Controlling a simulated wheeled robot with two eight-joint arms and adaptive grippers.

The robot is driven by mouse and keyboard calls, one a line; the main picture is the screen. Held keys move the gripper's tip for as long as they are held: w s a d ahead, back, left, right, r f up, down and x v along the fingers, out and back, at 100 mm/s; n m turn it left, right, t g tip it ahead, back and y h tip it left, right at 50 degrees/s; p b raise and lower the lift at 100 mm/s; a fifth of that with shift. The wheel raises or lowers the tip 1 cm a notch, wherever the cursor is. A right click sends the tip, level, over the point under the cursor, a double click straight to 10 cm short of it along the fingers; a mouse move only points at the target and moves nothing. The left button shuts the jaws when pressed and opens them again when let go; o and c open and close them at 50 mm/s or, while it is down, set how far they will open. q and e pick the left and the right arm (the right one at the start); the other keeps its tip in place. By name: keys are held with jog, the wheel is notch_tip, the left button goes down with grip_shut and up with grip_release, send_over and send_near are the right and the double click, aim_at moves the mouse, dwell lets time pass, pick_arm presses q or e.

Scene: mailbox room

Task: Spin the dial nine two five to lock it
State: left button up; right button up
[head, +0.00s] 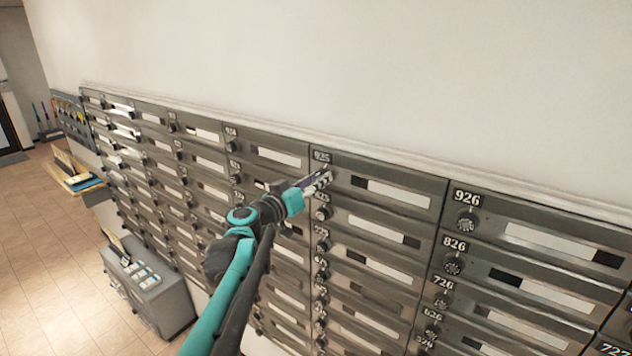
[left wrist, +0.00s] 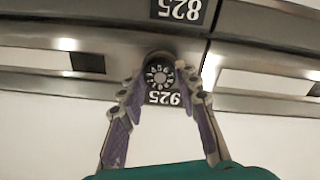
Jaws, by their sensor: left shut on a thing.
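The mailbox numbered 925 (head: 390,192) is in the top row of the wall, right of centre in the head view. Its number plate (left wrist: 165,98) appears upside down in the left wrist view. The round black dial (left wrist: 160,77) with white digits sits beside the plate. My left gripper (left wrist: 158,76) reaches up to this dial, with one purple-grey finger on each side, shut on it. In the head view the gripper (head: 322,180) hides the dial. The dial's exact setting is too small to read. My right gripper is not in view.
Mailbox 825 (left wrist: 180,10) lies directly below 925, with its own dial. Mailbox 926 (head: 540,238) is to the right. A grey cabinet (head: 160,300) stands on the floor at lower left, near a small shelf (head: 82,184). The wall above the boxes is bare.

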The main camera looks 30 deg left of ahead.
pick_arm(q)
jog(key=shift+f+m, duration=0.1)
jog(key=shift+m, duration=0.4)
jog(key=o, duration=1.2)
jog(key=shift+w, duration=0.1)
jog(key=shift+c, duration=0.2)
jog(key=s, duration=1.2)
jog(key=shift+a, duration=0.45)
